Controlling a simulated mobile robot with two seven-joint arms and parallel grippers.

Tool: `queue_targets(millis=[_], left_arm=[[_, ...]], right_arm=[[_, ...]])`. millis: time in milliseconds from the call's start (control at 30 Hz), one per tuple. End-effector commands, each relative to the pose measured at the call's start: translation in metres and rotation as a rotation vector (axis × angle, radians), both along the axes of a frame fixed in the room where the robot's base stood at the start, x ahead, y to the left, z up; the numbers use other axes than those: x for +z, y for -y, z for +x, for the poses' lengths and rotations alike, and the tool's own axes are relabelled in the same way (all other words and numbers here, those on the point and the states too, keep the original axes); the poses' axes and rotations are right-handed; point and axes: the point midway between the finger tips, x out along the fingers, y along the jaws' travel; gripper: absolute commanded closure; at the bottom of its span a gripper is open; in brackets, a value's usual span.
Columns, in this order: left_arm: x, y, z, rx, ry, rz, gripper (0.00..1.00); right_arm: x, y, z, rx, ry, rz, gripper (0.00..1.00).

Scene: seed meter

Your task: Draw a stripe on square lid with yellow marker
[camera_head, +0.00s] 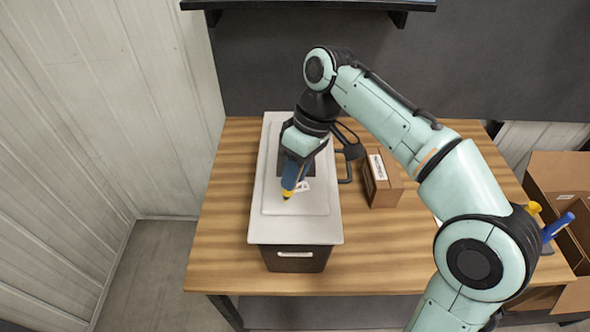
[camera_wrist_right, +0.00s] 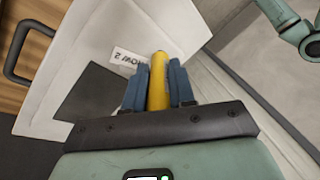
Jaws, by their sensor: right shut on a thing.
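A pale lid (camera_head: 268,225) covers a dark box (camera_head: 297,262) on the table. The lid has a raised panel with a dark patch (camera_wrist_right: 95,92) and a small white label (camera_wrist_right: 128,56). My right gripper (camera_head: 291,183) is above the lid, its blue fingers shut on the yellow marker (camera_wrist_right: 158,80). The marker's dark-tipped end (camera_head: 287,196) points down at the panel, near the label. I cannot tell whether the tip touches the lid. No stripe is visible on the lid parts I see. My left gripper is not in view.
A small brown carton (camera_head: 383,190) stands right of the lid, near a dark handle (camera_head: 346,172) at the box's side. An open cardboard box (camera_head: 560,170) is at the far right. Yellow and blue objects show by my right arm's elbow. The table's left strip (camera_head: 222,200) is clear.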

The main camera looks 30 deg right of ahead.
Motion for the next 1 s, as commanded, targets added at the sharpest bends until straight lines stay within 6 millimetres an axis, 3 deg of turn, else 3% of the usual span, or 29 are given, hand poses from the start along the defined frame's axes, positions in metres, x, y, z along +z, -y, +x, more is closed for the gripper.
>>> queue_targets(millis=[1000], left_arm=[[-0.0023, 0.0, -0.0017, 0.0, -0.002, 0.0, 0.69]], right_arm=[[-0.0044, 0.0001, -0.0004, 0.0, 0.001, 0.0, 1.0]])
